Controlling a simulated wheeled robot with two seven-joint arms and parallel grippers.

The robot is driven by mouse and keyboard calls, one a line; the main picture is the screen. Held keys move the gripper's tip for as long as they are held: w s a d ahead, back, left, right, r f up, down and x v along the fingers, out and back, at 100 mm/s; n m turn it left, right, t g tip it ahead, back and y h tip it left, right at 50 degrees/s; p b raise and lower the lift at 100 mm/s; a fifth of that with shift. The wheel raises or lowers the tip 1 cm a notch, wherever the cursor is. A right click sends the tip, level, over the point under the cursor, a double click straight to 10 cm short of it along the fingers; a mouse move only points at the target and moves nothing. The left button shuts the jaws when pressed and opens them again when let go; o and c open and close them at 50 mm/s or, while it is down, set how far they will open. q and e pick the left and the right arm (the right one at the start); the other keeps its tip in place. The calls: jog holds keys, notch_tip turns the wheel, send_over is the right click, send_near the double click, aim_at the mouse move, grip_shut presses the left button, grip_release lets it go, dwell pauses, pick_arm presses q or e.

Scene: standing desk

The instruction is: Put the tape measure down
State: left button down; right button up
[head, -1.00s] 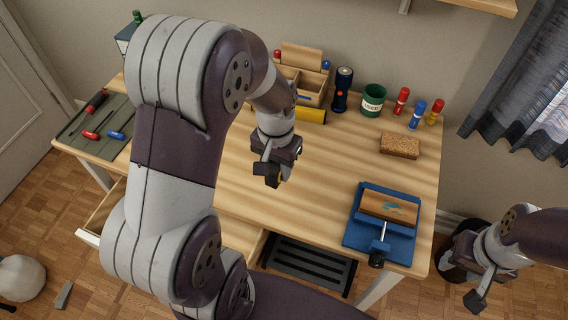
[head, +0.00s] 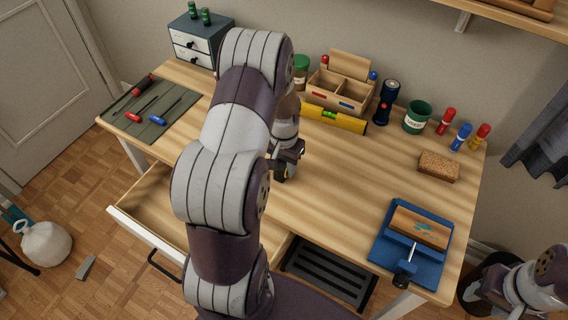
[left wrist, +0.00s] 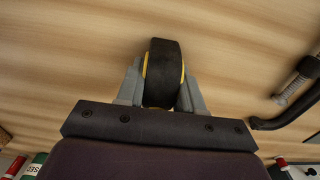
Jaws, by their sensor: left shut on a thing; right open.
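My left gripper (head: 284,168) is over the middle of the desk (head: 340,185), partly hidden behind my own left arm in the head view. It is shut on the tape measure (left wrist: 163,75), a black, rounded case with yellow edges, which sits between the two grey fingers in the left wrist view. Wood grain fills the view behind it. I cannot tell whether the tape measure touches the desktop. My right gripper (head: 482,292) is open and empty, low at the right, off the desk's edge.
The yellow level (head: 335,117) and wooden organizer (head: 340,90) stand behind the gripper. The blue vise (head: 385,245) holds a wooden block at front right. A tool mat (head: 150,108) lies at left. A drawer (head: 146,236) is open at front left. Bare desktop lies right of the gripper.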

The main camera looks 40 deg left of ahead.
pick_arm(q)
jog(key=c, duration=0.7)
grip_release()
notch_tip(320, 180, up, 12)
jog(key=shift+f+p, duration=0.1)
jog(key=shift+p, duration=0.3)
jog(key=shift+m+t, duration=0.7)
jog(key=s+d, duration=0.3)
jog(key=d, duration=0.2)
jog(key=s+d+r, duration=0.1)
jog(key=s+d, duration=0.2)
jog(key=d, duration=0.2)
jog(key=s+d, duration=0.4)
jog(key=d, duration=0.1)
jog(key=shift+s+d+r, duration=0.1)
jog(key=shift+r, duration=0.2)
